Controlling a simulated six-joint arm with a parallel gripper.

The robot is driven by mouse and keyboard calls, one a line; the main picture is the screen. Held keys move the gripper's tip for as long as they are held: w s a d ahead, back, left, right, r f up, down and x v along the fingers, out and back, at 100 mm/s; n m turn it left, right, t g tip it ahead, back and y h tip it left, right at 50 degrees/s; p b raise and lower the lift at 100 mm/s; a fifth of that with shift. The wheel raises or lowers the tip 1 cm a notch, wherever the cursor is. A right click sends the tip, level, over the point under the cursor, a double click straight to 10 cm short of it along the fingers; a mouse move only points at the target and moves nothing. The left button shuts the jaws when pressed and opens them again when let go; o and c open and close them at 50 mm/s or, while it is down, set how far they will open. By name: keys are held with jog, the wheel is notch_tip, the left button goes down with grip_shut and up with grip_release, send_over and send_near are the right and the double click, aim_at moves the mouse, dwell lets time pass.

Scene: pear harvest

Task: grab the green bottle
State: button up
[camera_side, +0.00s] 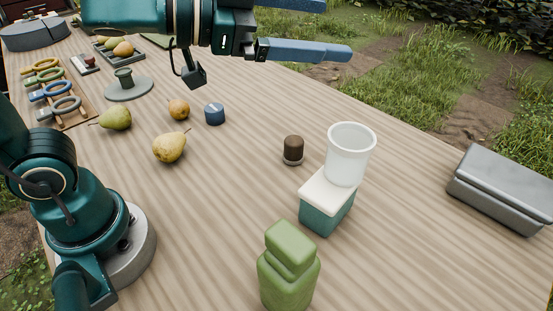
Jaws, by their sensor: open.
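The green bottle (289,278) stands upright at the front of the wooden table, its base close to the bottom edge of the picture. It is squat, with a blocky, wide cap. My gripper (345,52) is high up at the top middle of the side view, well behind and above the bottle. Its blue fingers point to the right. It is open, and no object shows between the fingers.
A translucent cup (350,152) stands on a teal box with a white lid (327,205), just behind the bottle. A small brown jar (293,149), pears (169,147) and a blue cap (214,114) stand farther back. A grey case (502,187) is at the right.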

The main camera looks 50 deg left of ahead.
jog(key=s+d+f+m+g+h, duration=0.2)
jog(key=s+d+m+g, duration=0.1)
jog(key=s+g, duration=0.1)
jog(key=s+d+f+m+g+h, duration=0.2)
jog(key=s+d+f+g, duration=0.1)
jog(key=s+g, duration=0.2)
jog(key=s+d+f+m+g+h, duration=0.2)
jog(key=s+d+f+m+g, duration=0.1)
jog(key=s+d+g, duration=0.1)
jog(key=shift+s+m+g, duration=0.3)
jog(key=shift+s+g, duration=0.3)
jog(key=shift+s, duration=0.7)
send_near(307, 291)
jog(key=x, duration=0.4)
jog(key=shift+s+d+f, duration=0.1)
jog(key=shift+d+f, duration=0.05)
jog(key=shift+d, duration=0.15)
jog(key=shift+x, duration=2.6)
jog(key=shift+c, duration=0.3)
jog(key=shift+h, duration=0.3)
grip_shut()
